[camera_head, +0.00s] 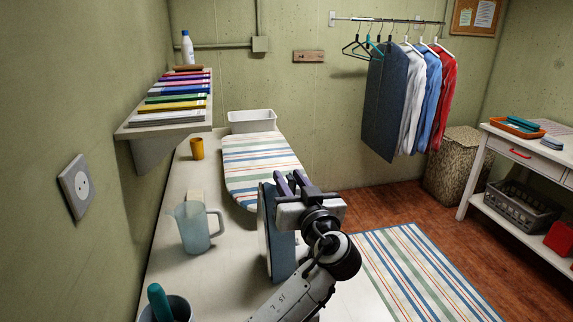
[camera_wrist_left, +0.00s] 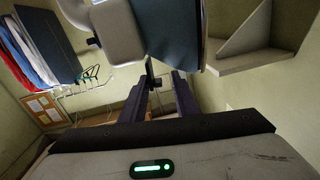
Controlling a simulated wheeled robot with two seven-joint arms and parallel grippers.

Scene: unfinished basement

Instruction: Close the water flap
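A tall blue-grey flat panel with a pale edge, apparently the upright iron (camera_head: 282,258), stands on the white counter, partly hidden behind my left arm. In the left wrist view a rounded white body with a dark blue face, apparently the same iron (camera_wrist_left: 121,38), fills the top. A small dark knob-like part (camera_wrist_left: 93,42) shows on its side; I cannot tell whether it is the water flap. My left gripper (camera_head: 290,177) is at the panel's upper right, its purple fingers apart. In the left wrist view its fingers (camera_wrist_left: 159,80) look empty. My right gripper is out of view.
A translucent jug (camera_head: 194,230), an orange cup (camera_head: 197,149) and a striped ironing board (camera_head: 255,153) are around the counter.

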